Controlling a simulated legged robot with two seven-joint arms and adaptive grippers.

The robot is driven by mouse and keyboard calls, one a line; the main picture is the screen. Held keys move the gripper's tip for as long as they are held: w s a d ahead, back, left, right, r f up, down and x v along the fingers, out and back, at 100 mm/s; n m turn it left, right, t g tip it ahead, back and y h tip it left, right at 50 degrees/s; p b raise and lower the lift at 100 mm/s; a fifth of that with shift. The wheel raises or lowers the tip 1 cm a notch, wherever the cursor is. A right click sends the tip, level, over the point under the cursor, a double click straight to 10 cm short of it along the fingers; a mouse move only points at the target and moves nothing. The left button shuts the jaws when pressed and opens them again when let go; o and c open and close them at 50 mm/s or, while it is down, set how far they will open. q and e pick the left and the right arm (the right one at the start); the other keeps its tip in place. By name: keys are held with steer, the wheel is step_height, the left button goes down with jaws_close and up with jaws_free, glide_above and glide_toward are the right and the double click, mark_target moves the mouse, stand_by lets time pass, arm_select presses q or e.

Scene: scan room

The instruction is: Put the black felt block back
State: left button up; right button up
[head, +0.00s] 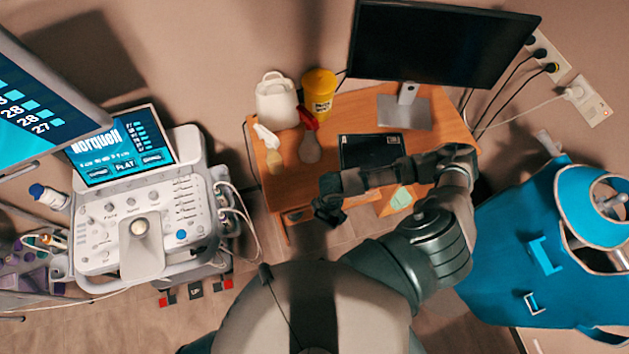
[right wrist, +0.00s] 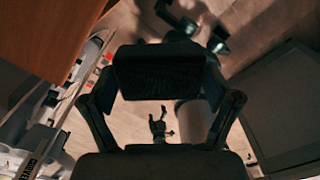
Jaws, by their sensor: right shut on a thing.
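My right gripper (head: 328,204) reaches in from the right in the head view, in front of the wooden desk's near edge. In the right wrist view its two fingers stand either side of the black felt block (right wrist: 158,76), and it is shut on it. The block is held in the air above the floor. In the head view the block is hard to tell from the dark gripper. My left arm does not show in the head view. A small dark claw shape low in the right wrist view may be my left gripper (right wrist: 159,127); its state is unclear.
The desk (head: 368,108) holds a white jug (head: 276,101), a yellow bin (head: 319,94), spray bottles, a dark tray or pad (head: 370,150) and a monitor (head: 435,45). An ultrasound console (head: 140,225) stands left, a blue-covered item (head: 520,250) right. Floor shows between console and desk.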

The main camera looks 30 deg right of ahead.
steer(key=d, duration=0.3)
steer(key=p, duration=0.1)
glide_above(315, 182)
steer(key=shift+s+a+f, duration=0.1)
steer(key=shift+a+f, duration=0.2)
steer(key=shift+f, duration=0.45)
steer(key=shift+d+f, duration=0.1)
steer(key=f, duration=0.1)
steer(key=d+f, duration=0.1)
steer(key=f, duration=0.1)
steer(key=shift+d+f+p, duration=0.25)
steer(key=shift+f+p, duration=0.05)
steer(key=shift+f, duration=0.05)
steer(key=shift+c, duration=0.8)
steer(key=o, duration=0.8)
steer(key=shift+a, duration=0.2)
steer(key=shift+c, duration=0.2)
steer(key=shift+o, duration=0.5)
steer(key=shift+a, duration=0.15)
steer(key=shift+a+r, duration=0.1)
steer(key=shift+a, duration=0.15)
steer(key=shift+r, duration=0.2)
arm_select(q)
steer(key=shift+w+d+r+b, duration=0.15)
steer(key=shift+d+r+b, duration=0.2)
steer(key=shift+d+r, duration=0.3)
arm_select(e)
step_height(315, 182, up, 12)
steer(key=shift+w+d+f, duration=0.15)
steer(key=shift+w, duration=0.05)
